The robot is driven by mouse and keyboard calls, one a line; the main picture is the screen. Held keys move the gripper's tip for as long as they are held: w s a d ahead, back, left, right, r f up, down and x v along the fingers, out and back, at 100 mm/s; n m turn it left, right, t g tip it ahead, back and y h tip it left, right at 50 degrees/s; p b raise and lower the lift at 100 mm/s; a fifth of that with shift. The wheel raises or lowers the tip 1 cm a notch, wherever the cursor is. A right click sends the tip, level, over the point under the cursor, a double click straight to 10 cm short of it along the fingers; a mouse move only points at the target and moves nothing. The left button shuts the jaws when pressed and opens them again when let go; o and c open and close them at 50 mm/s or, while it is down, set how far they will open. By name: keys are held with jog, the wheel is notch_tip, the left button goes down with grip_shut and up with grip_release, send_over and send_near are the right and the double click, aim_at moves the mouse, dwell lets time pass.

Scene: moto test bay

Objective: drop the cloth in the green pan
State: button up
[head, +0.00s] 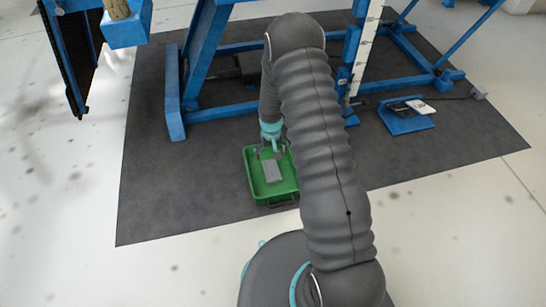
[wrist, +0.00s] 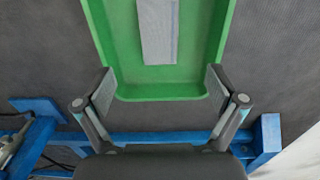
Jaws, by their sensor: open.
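The green pan (head: 259,186) rests on the dark floor mat, in front of the blue frame. A grey cloth (head: 272,170) lies flat inside the pan. In the wrist view the cloth (wrist: 158,35) lies on the floor of the pan (wrist: 160,90), apart from the near wall. My gripper (wrist: 160,82) is open, with its two fingers spread wide at the near corners of the pan and nothing between them but the pan. In the head view my gripper (head: 269,148) is over the pan's far part, partly hidden by my arm.
A blue steel frame (head: 187,60) stands behind the pan, close to it. A blue stand (head: 405,122) with small devices is at the right on the dark mat (head: 180,195). The mat left of the pan is clear.

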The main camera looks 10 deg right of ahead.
jog(key=s+r+t, duration=0.1)
jog(key=s+r, duration=0.2)
jog(key=r, duration=1.2)
jog(key=s+r+t, duration=0.2)
jog(key=s+r, duration=0.1)
jog(key=r, duration=1.3)
jog(key=s+r+t, duration=0.1)
jog(key=s+r, duration=0.6)
jog(key=s, duration=0.5)
jog(key=s+r+t, duration=0.1)
jog(key=s+r, duration=0.6)
jog(key=s, duration=0.5)
jog(key=shift+r+t, duration=0.3)
jog(key=shift+r, duration=0.05)
